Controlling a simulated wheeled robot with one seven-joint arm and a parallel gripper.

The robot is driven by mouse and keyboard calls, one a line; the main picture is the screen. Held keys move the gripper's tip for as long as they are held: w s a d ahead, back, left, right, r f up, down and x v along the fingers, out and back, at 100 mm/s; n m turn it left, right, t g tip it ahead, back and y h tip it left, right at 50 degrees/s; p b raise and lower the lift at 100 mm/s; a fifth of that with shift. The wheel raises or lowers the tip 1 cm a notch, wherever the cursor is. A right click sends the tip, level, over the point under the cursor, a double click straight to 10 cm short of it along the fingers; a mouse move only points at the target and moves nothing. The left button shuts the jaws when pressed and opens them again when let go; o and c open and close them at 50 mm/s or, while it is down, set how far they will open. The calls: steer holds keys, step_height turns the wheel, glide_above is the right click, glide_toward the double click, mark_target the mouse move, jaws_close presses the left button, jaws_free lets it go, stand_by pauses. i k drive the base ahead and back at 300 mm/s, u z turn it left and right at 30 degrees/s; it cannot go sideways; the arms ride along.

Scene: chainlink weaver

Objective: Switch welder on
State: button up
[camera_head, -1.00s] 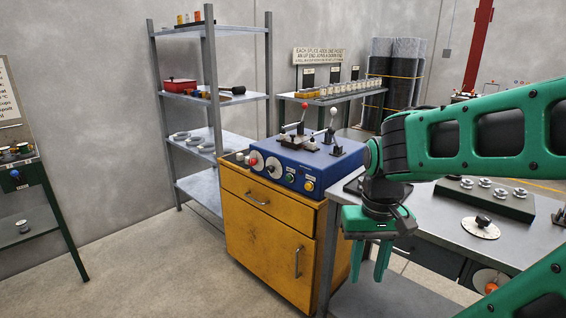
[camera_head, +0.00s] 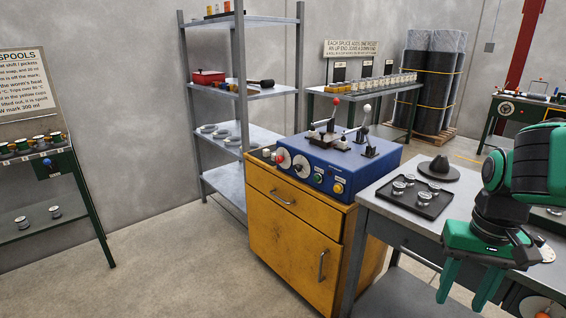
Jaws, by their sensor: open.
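The blue welder (camera_head: 331,163) sits on top of a yellow cabinet (camera_head: 290,240). Two levers, one with a red knob (camera_head: 335,101) and one with a pale knob (camera_head: 367,108), stand upright on top. I cannot tell from the panel which control is the power switch. My gripper (camera_head: 464,292) is open and empty, fingers pointing down, to the right of the welder and apart from it.
A grey workbench (camera_head: 392,211) with a dark tray (camera_head: 434,205) of small metal parts stands right of the cabinet. A metal shelf unit (camera_head: 240,80) stands behind. A spool stand (camera_head: 84,200) is at the left. The floor (camera_head: 170,265) before the cabinet is clear.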

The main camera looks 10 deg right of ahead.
mark_target(278, 159)
steer(key=u, duration=0.05)
steer(key=k, duration=0.5)
steer(key=u, duration=0.5)
steer(key=i, duration=1.6)
steer(key=z, duration=0.75)
steer(key=i, duration=0.8)
